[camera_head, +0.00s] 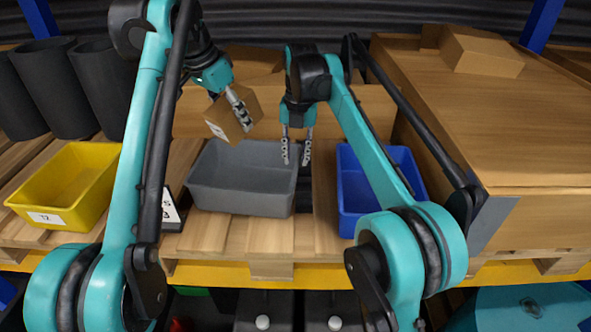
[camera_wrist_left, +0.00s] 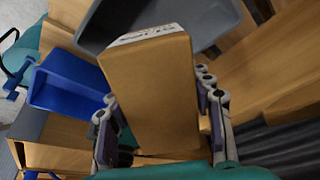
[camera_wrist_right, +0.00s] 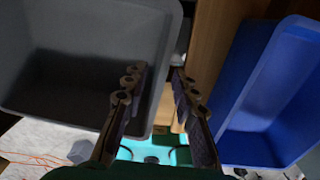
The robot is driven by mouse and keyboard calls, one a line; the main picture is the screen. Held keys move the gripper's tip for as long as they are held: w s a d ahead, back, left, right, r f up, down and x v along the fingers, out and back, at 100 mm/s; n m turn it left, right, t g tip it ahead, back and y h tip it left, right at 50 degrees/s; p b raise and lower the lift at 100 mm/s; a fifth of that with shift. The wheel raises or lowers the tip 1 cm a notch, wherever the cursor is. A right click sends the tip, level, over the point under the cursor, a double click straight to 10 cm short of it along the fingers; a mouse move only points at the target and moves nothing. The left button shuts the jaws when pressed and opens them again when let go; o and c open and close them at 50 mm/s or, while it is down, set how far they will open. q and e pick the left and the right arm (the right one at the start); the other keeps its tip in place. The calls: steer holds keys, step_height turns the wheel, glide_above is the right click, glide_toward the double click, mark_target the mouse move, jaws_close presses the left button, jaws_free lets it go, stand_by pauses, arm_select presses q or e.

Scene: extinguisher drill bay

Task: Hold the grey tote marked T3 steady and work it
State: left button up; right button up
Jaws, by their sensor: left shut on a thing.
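The grey tote (camera_head: 240,200) sits on the wooden pallet between the yellow and blue totes; its interior looks empty where visible, and no T3 label shows. My left gripper (camera_head: 240,107) is shut on a small cardboard box (camera_head: 222,122), held tilted above the tote's back left part. In the left wrist view the box (camera_wrist_left: 155,90) fills the space between the fingers, with a printed white label on its end. My right gripper (camera_head: 296,153) is open and points down at the tote's right wall. In the right wrist view the tote's wall (camera_wrist_right: 155,75) lies between the spread fingers.
A yellow tote (camera_head: 75,178) labelled T2 stands left and a blue tote (camera_head: 352,190) right. Large cardboard boxes (camera_head: 490,130) rise at the right; dark cylinders (camera_head: 55,90) stand back left.

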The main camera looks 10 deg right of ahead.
step_height(320, 180, down, 7)
steer(key=shift+a+r, duration=0.15)
steer(key=shift+r, duration=0.05)
jaws_close()
